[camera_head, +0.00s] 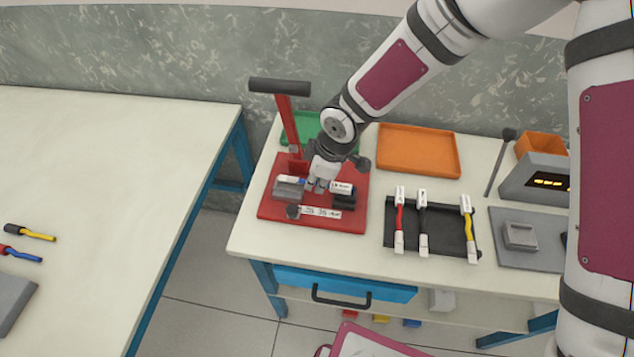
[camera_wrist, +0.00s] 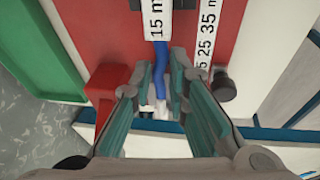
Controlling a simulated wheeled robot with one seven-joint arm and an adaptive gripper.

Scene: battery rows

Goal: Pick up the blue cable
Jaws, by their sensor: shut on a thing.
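The blue cable (camera_wrist: 160,80) shows in the wrist view between the fingers of my gripper (camera_wrist: 162,92). A white label reading "15 m" (camera_wrist: 157,18) is at its upper end, and the label's edge is cut off. In the head view, my gripper (camera_head: 318,182) is low over a red fixture (camera_head: 330,222) with an upright lever. White end pieces of the cable (camera_head: 342,187) show to either side of the fingers. The cable's middle is mostly hidden there by the fingers. My gripper is shut on the cable. I cannot tell whether the cable still touches the fixture's supports.
A black rack (camera_head: 440,236) with red, black and yellow cables lies to the right. Behind are an orange tray (camera_head: 420,140) and a green tray (camera_head: 318,124). A grey device (camera_head: 534,180) stands further right. A second table (camera_head: 100,150) is at left, across a gap.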

